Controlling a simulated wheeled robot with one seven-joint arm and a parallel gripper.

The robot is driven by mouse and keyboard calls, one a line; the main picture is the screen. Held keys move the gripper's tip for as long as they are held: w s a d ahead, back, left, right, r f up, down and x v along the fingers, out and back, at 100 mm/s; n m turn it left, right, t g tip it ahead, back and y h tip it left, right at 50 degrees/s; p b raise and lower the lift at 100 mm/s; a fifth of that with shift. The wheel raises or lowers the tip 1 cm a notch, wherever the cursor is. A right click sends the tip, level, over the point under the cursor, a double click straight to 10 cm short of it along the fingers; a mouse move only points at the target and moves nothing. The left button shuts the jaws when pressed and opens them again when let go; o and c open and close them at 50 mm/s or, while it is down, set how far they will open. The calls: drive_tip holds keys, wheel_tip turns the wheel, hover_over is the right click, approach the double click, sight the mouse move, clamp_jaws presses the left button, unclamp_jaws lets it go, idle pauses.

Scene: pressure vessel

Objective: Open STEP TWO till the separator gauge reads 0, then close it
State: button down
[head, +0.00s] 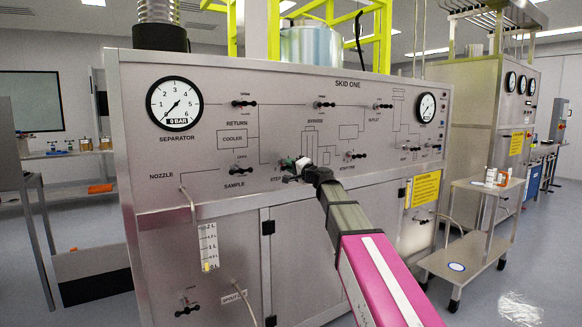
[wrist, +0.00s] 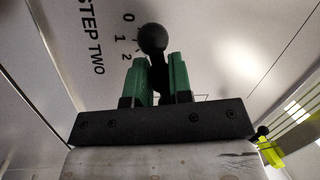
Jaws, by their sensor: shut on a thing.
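The separator gauge (head: 174,104) is a white dial at the upper left of the SKID ONE panel. Its needle points to the lower left, and its small window appears to read 0 BAR. The STEP TWO valve has a black handle with a ball knob (wrist: 152,39), beside the printed marks 0, 1 and 2 in the wrist view. My gripper (wrist: 160,78) has its green fingers on both sides of this handle, shut on it. In the head view my gripper (head: 294,168) is at the panel and covers most of the valve and its label.
Other black valve handles sit close by, including STEP TEN (head: 353,155), SAMPLE (head: 240,170) and BYPASS (head: 324,105). A sample tube (head: 208,247) hangs at the panel's lower left. A cart (head: 470,232) stands at the right.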

drive_tip(key=shift+f+m+t, duration=0.1)
drive_tip(key=shift+m+t, duration=0.5)
drive_tip(key=shift+m, duration=1.3)
drive_tip(key=shift+h, duration=0.3)
drive_tip(key=c, duration=1)
unclamp_jaws()
drive_tip(key=shift+c, duration=0.2)
drive_tip(key=v, duration=1)
drive_tip(key=shift+s+d+f, duration=0.2)
drive_tip(key=shift+s+d, duration=0.05)
drive_tip(key=shift+s, duration=0.05)
drive_tip(key=shift+f, duration=0.1)
